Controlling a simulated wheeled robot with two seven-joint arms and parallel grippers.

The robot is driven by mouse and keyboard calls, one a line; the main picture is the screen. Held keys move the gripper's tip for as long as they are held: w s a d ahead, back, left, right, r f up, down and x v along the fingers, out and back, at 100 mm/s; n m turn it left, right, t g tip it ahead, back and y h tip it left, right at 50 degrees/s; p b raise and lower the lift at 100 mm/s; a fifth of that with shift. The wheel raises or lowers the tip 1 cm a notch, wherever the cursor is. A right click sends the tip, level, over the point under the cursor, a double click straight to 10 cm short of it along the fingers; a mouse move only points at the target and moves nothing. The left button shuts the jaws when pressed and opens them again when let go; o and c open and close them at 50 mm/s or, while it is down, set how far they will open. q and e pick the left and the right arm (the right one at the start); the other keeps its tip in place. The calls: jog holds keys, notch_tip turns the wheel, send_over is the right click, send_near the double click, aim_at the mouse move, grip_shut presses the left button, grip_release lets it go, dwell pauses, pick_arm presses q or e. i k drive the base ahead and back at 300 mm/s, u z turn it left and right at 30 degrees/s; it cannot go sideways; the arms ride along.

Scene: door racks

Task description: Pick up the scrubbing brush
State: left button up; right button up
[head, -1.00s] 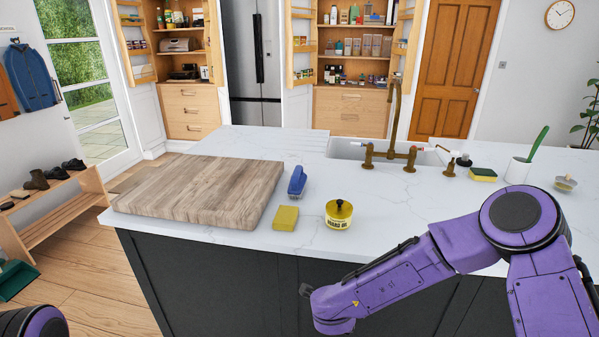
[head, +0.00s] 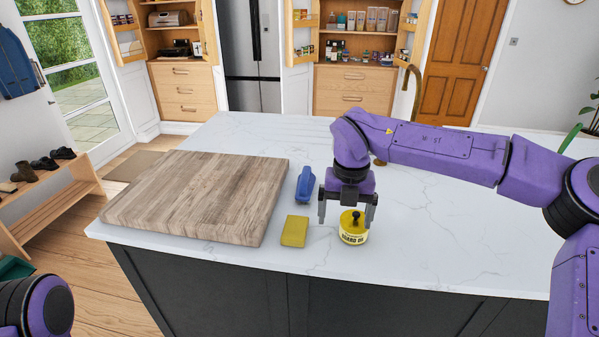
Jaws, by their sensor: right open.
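A blue brush-like object with a raised handle (head: 305,185), which looks like the scrubbing brush, lies on the white worktop just right of the wooden board. My right gripper (head: 346,222) points down with its fingers spread, to the right of the blue brush and apart from it. Its fingers are above and around the top of a round yellow board oil tin (head: 353,238) with a dark knob; I cannot tell whether they touch it. The right gripper holds nothing. My left gripper is out of view.
A yellow sponge-like block (head: 294,231) lies between the thick wooden chopping board (head: 195,190) and the tin. The worktop (head: 480,245) is clear at the front right.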

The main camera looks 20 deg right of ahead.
aim_at(306, 181)
jog(key=i, duration=1.05)
